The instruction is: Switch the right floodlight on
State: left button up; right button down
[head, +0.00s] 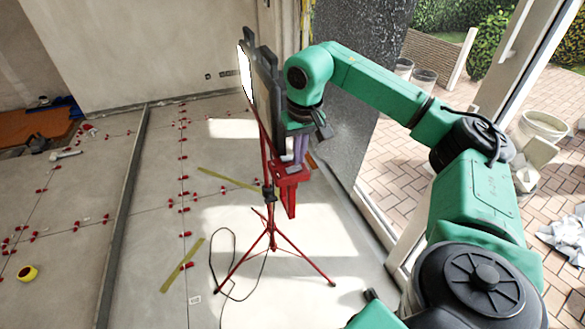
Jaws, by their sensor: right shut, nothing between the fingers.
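One floodlight (267,90) stands on a red tripod (272,228), its dark back and side toward me. Its front edge, facing left, looks bright white; I cannot tell if the lamp is lit or which of a pair it is. A red box (291,173) is mounted on the tripod below the lamp. My right gripper (299,158) points down just behind the lamp, its shut, empty fingers at or just above the top of the red box. Contact cannot be made out. A switch is too small or hidden to tell. My left gripper is not in view.
A black cable (225,262) loops on the tiled floor by the tripod. Red levelling clips, yellowish strips (181,266) and a yellow roll (27,273) lie to the left. A dark textured panel (350,125) and the door frame stand close on the right.

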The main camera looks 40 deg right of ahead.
aim_at(299, 167)
jog(key=shift+f+b, duration=0.35)
jog(key=shift+f, duration=0.25)
notch_tip(299, 167, up, 7)
jog(key=p, duration=0.6)
jog(key=shift+r+p, duration=0.1)
jog(key=shift+p, duration=0.3)
